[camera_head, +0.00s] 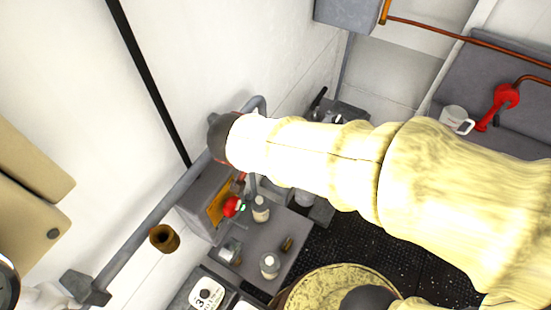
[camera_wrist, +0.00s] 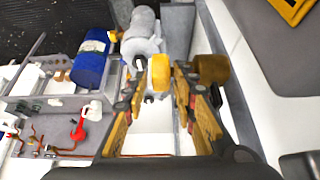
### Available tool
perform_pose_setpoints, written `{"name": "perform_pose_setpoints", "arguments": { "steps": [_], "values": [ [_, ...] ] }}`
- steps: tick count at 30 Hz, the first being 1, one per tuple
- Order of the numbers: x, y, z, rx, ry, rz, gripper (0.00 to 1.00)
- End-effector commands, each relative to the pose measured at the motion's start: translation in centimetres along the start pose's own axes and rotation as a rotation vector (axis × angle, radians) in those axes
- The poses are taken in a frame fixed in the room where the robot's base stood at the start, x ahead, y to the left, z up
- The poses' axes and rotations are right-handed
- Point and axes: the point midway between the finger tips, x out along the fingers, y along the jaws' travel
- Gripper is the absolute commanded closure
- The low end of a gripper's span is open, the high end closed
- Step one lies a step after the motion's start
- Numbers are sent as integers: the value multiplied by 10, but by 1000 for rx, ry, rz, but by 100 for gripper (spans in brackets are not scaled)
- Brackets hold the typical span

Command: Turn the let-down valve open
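No part is labelled as the let-down valve, so I cannot tell for sure which it is. A red valve handle (camera_head: 505,95) with copper pipe sits on the grey unit at the upper right of the head view. A red handle on a grey panel (camera_wrist: 94,111) also shows at the left of the wrist view. A small red knob (camera_head: 232,205) is at the bench below my wrist in the head view. My gripper (camera_wrist: 156,80) has its fingers apart, with no handle between them. In the head view my arm hides the fingers.
A white mug (camera_head: 453,116) stands near the red handle. Bottles (camera_head: 270,265) stand on the small grey bench. A grey rail (camera_head: 150,220) runs along the wall. In the wrist view, a yellow block (camera_wrist: 161,72) lies beyond the fingertips and a blue cylinder (camera_wrist: 91,60) to the left.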

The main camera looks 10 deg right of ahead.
Motion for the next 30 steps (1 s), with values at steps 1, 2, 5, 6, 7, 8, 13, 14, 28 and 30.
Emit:
{"name": "perform_pose_setpoints", "arguments": {
  "steps": [1, 2, 5, 6, 7, 8, 13, 14, 28, 30],
  "values": [
    [-5, -1, 0, 0, 1, -3, 73],
    [-8, -1, 0, 1, 1, -3, 73],
    [-23, -1, 0, 0, 2, -4, 73],
    [-32, -1, 0, 0, 1, -6, 73],
    [-38, -1, 0, 1, 1, -6, 73],
    [-44, -2, 0, 1, 1, -7, 73],
    [-79, -2, 0, -1, 1, -6, 73],
    [-84, -1, 0, -1, 0, -5, 73],
    [-118, 0, 0, 0, 0, -1, 73],
    [-118, 0, 0, 0, 0, -1, 73]
  ]
}}
